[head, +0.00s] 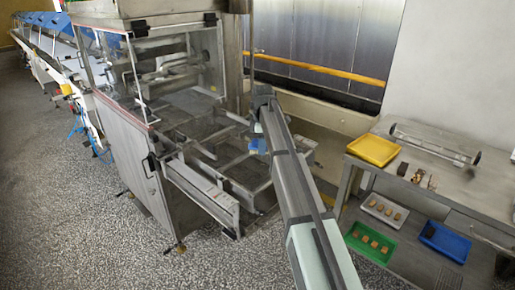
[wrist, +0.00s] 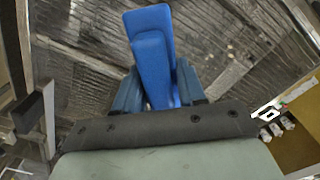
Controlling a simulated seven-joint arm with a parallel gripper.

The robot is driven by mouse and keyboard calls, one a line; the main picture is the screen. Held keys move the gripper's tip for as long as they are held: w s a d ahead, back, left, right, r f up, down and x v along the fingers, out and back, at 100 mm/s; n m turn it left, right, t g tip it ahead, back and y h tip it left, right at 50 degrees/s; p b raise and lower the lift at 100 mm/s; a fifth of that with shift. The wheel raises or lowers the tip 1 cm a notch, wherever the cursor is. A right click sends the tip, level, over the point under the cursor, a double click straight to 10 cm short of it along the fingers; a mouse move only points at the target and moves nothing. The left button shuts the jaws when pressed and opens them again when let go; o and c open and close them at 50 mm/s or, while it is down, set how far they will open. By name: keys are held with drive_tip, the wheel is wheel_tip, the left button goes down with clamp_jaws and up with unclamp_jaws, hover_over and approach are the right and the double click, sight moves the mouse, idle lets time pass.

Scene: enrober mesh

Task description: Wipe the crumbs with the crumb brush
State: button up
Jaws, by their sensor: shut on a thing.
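A bright blue block-like object, seemingly the crumb brush (wrist: 150,45), stands between the two dark blue fingers of my gripper (wrist: 159,86) in the wrist view. My gripper is shut on it. In the head view a small part of the brush (head: 257,145) shows beside my arm, above the machine's open frame. The enrober mesh (head: 202,131) lies at the machine's opening, left of my gripper. A dark, streaked surface (wrist: 75,72) lies beyond the brush in the wrist view. I cannot tell whether the brush touches it. I cannot make out crumbs in either view.
Metal rails (head: 205,192) jut from the machine's front. At the right, a steel table (head: 460,187) bears a yellow tray (head: 374,150). White (head: 383,220), green (head: 369,255) and blue (head: 444,240) trays sit on the shelf below. The speckled floor at the left is clear.

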sight(245, 160)
drive_tip(key=shift+w+d, duration=2.2)
drive_tip(key=shift+w, duration=0.05)
drive_tip(key=shift+w+a, duration=0.5)
drive_tip(key=shift+w, duration=0.05)
drive_tip(key=shift+s+a, duration=1.05)
drive_tip(key=shift+s, duration=0.2)
drive_tip(key=shift+s+a, duration=4)
wheel_tip(245, 160, up, 2)
drive_tip(key=shift+w+r, duration=0.1)
wheel_tip(245, 160, up, 6)
